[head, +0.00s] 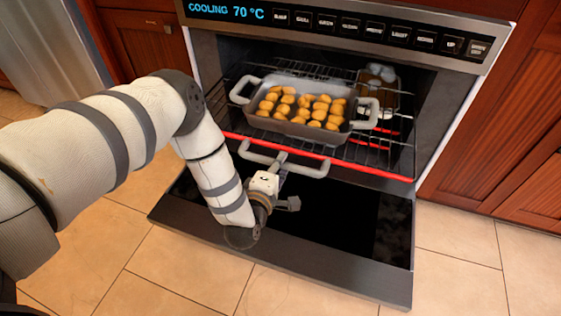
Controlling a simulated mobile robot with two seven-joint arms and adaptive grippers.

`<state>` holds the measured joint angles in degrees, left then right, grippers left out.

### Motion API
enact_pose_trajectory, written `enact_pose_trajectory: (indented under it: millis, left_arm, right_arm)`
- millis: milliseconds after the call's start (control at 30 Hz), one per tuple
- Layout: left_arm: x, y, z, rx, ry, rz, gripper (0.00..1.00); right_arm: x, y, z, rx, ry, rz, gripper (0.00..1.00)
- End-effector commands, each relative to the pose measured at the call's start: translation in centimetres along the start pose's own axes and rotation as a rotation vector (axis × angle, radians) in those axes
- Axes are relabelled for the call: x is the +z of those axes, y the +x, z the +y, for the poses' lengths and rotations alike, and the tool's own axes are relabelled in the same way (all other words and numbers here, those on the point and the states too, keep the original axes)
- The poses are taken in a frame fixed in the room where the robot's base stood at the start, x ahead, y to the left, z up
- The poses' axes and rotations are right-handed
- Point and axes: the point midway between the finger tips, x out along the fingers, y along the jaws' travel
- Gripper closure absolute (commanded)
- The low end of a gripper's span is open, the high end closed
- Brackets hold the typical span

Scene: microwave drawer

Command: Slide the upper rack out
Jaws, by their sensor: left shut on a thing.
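The upper rack (382,156) is a dark wire rack with a red front edge, inside the open oven. A grey bar handle (313,169) sits at the front of the rack. My left gripper (281,162) is at the middle of this handle and shut on it; the arm reaches in from the left and hides part of the open door. A grey roasting dish (300,131) with two side handles, holding several golden potato pieces (303,107), rests on the rack. My right gripper is out of view.
The oven door (350,262) is folded down in front, below the rack. The oven panel (340,25) reads "COOLING 70 °C". Wooden cabinets (500,130) flank the oven. The tiled floor (460,275) in front is clear.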

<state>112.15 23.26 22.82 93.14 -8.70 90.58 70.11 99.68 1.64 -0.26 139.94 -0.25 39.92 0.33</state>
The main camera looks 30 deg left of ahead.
Motion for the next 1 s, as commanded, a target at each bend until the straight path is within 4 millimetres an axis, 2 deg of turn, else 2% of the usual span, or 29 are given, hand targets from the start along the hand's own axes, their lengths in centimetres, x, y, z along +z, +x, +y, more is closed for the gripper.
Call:
enact_pose_trajectory:
  millis: [167, 200, 267, 600, 667, 900, 1000]
  left_arm:
    - [0.1, 0.1, 0.1, 0.003, -0.001, -0.002, 1.00]
    - [0.1, 0.1, 0.1, 0.003, -0.001, -0.002, 0.76]
    - [0.1, 0.1, 0.1, 0.003, -0.001, -0.001, 0.64]
    - [0.0, -0.4, 0.0, -0.001, -0.001, -0.001, 0.64]
    - [0.0, -1.3, -0.1, -0.003, 0.000, -0.001, 0.64]
    - [0.1, -7.8, -0.1, -0.005, -0.001, -0.002, 0.64]
    - [0.0, -9.9, -0.1, -0.004, -0.002, -0.001, 0.64]
  right_arm:
    - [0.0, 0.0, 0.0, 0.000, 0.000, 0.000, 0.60]
    - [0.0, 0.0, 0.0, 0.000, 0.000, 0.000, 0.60]
    - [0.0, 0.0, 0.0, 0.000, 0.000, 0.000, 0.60]
    - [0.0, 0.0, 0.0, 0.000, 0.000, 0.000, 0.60]
    - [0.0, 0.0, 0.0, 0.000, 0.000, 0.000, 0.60]
    - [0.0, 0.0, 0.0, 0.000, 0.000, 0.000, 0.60]
    - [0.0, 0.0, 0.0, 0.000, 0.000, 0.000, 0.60]
